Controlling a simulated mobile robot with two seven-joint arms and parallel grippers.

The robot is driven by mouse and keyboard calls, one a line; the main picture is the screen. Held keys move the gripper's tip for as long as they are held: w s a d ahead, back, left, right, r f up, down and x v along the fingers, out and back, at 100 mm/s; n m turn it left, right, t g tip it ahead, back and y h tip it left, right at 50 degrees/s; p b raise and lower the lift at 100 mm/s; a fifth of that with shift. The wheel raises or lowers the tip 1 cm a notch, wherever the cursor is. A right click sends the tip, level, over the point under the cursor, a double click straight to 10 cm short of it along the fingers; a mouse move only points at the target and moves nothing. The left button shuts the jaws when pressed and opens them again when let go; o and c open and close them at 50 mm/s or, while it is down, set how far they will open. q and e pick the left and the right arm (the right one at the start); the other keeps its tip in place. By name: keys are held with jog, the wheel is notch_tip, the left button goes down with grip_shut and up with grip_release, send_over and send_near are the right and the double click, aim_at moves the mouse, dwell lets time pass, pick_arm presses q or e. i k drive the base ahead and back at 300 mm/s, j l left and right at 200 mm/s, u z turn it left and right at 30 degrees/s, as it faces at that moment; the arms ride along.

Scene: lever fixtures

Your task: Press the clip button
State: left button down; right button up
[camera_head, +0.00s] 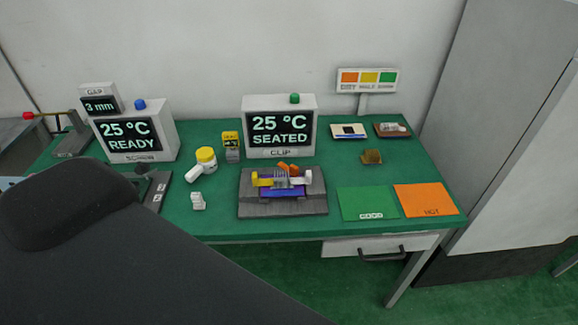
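The box labelled CLIP (281,153) stands at the back middle of the green table, its screen reading 25 °C SEATED. A green button (295,98) sits on top of this box, toward its right side, and nothing touches it. In front of the box, a grey block (283,205) holds a fixture with purple, yellow, white and orange parts (283,180). Neither of my grippers shows; a large dark shape, apparently part of my arm, fills the lower left and hides the table there.
A second box (137,131) with a blue button (139,104) reads READY; a GAP display (99,105) is beside it. Green (367,203) and orange (426,199) mats lie right. A colour sign (367,80) stands behind.

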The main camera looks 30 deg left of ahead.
aim_at(294, 98)
jog(key=u, duration=1.1)
jog(key=i+l, duration=0.1)
jog(key=i, duration=0.2)
